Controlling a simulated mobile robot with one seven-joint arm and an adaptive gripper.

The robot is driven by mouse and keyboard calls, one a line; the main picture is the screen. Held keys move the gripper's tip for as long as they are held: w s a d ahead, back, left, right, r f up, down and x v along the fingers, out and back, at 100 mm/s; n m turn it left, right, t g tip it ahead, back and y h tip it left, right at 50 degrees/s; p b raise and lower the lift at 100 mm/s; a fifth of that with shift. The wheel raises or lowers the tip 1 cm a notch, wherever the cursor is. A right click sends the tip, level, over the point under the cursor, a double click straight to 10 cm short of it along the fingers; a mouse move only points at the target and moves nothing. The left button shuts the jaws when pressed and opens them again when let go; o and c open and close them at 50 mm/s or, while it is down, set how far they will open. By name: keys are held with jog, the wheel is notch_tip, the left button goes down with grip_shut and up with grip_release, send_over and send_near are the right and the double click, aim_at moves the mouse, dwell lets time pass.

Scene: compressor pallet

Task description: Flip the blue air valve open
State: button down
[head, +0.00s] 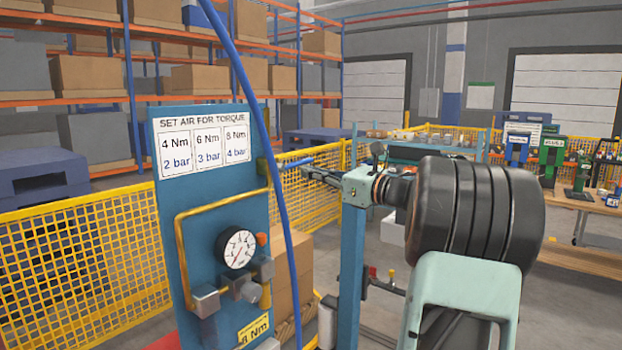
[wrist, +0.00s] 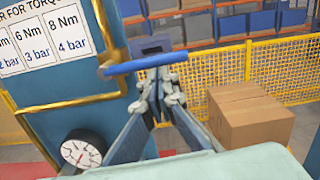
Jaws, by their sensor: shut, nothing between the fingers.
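The blue air valve's handle (wrist: 145,64) is a blue bar in the wrist view. It lies nearly level, with its left end over the yellow pipe and panel edge. In the head view the handle (head: 298,162) shows as a short blue bar right of the blue panel. My gripper (wrist: 161,84) is shut and empty, its fingertips just below the middle of the bar in the wrist view. I cannot tell whether they touch it. In the head view my gripper (head: 310,173) points left, close to the handle. The valve body is mostly hidden.
The blue panel (head: 175,250) carries a torque chart (head: 205,148), a yellow pipe (head: 180,245) and a round gauge (head: 236,249). A blue hose (head: 262,125) hangs across the head view. A cardboard box (wrist: 248,115) and yellow mesh fence (wrist: 215,72) stand behind.

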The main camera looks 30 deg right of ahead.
jog(key=shift+n+b, duration=0.4)
jog(key=shift+b, duration=0.55)
notch_tip(320, 180, up, 3)
jog(key=n+b, duration=0.5)
jog(key=b, duration=0.5)
jog(key=shift+f+y, duration=0.1)
jog(key=shift+y, duration=0.2)
jog(key=s+a+r+n+b, duration=0.1)
jog(key=a+r+n+b, duration=0.3)
jog(key=n+b, duration=0.3)
jog(key=shift+s+a+r+n+g, duration=0.35)
jog(key=shift+r+n, duration=0.55)
jog(key=shift+n, duration=0.3)
jog(key=shift+d, duration=0.1)
